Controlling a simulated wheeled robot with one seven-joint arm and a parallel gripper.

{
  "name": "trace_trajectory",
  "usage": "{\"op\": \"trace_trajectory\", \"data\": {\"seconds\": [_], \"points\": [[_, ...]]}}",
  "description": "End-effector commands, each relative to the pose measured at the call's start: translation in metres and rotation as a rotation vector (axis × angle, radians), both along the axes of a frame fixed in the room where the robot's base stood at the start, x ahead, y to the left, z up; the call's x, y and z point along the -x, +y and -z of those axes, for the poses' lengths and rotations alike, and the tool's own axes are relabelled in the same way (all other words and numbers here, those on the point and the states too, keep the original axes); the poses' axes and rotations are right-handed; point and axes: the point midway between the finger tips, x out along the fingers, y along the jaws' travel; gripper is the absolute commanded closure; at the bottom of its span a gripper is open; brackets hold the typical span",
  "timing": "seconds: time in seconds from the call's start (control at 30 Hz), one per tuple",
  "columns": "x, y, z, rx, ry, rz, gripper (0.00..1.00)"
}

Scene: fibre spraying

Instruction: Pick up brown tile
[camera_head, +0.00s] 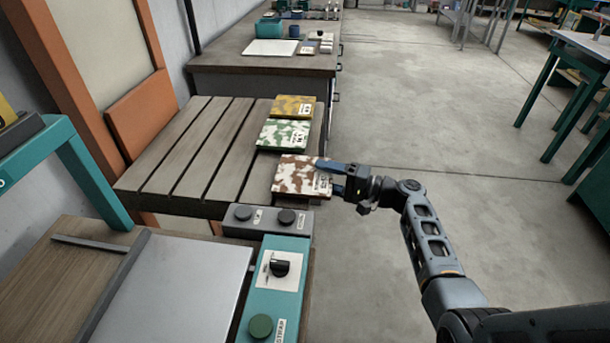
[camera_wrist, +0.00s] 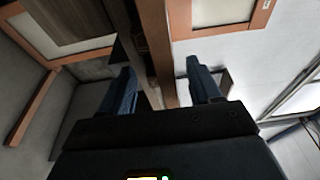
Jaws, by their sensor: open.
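The brown tile (camera_head: 296,175), with a brown and white camouflage pattern, lies flat near the right front edge of the slatted wooden table (camera_head: 190,150). My gripper (camera_head: 330,177) is open at the tile's right edge, with its blue fingers pointing left. One finger overlaps the tile's right edge in the head view. I cannot tell whether the fingers touch the tile. In the wrist view my two fingers (camera_wrist: 160,88) are spread apart, and I cannot make out the tile there.
A green camouflage tile (camera_head: 283,134) and a yellow-brown camouflage tile (camera_head: 294,108) lie behind it in a row. A teal control panel (camera_head: 270,310) and a grey button box (camera_head: 268,218) are in front. A workbench (camera_head: 265,62) stands behind. Open floor lies to the right.

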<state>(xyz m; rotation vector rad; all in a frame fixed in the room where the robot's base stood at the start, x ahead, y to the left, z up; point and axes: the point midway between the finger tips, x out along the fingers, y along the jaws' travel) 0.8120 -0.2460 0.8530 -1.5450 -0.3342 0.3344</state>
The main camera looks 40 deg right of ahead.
Motion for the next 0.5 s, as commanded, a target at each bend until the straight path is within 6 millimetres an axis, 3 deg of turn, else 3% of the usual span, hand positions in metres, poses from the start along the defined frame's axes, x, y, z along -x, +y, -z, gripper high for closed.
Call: {"op": "trace_trajectory", "data": {"seconds": [0.07, 0.5], "points": [[0.0002, -0.0001, 0.0000, 0.000, 0.000, 0.000, 0.43], [0.0005, -0.0001, 0.0004, 0.000, 0.001, 0.000, 0.85]]}}
